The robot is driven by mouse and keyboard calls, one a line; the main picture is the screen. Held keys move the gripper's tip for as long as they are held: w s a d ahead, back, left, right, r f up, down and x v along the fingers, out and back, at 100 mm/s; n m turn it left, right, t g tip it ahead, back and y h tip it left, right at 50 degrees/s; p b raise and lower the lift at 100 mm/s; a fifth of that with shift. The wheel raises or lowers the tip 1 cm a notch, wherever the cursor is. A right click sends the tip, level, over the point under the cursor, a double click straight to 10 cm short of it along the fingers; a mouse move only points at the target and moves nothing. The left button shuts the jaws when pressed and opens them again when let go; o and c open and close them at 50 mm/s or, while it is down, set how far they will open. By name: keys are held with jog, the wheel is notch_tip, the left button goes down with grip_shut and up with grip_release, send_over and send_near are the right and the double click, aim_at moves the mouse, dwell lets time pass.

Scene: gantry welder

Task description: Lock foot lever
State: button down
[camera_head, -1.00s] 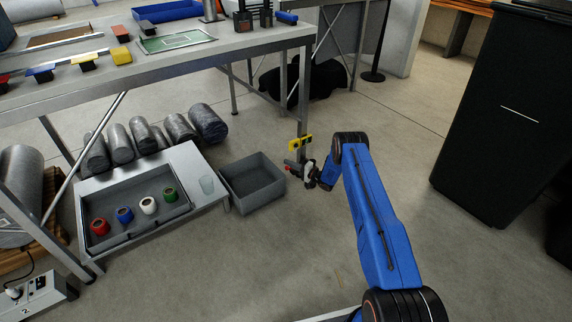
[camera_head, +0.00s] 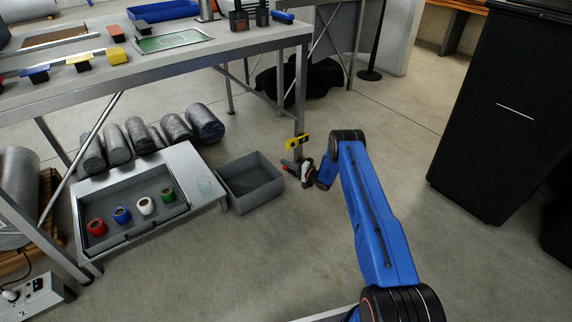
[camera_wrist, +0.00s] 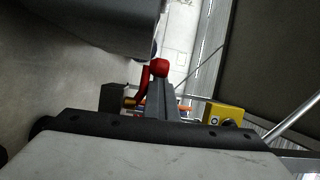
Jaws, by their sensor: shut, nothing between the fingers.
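The foot lever is red with a round knob (camera_wrist: 160,67), just beyond my fingertips in the wrist view; its red arm curves down on the left. In the head view only a small red part (camera_head: 287,166) shows low by the bench leg. My gripper (camera_wrist: 162,98) is shut and empty, its grey fingers pointing at the knob and overlapping the lever in the picture. I cannot tell whether they touch it. In the head view my gripper (camera_head: 292,168) is low beside the bench leg, and the lever is mostly hidden or too small to read.
A yellow box with a black button (camera_wrist: 224,115) sits right of the fingers in the wrist view. A grey bin (camera_head: 250,184) stands on the floor left of my gripper. The bench leg (camera_head: 300,95) rises close by.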

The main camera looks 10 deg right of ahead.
jog(key=v, duration=1.7)
jog(key=shift+s+d, duration=0.15)
jog(key=shift+d, duration=0.05)
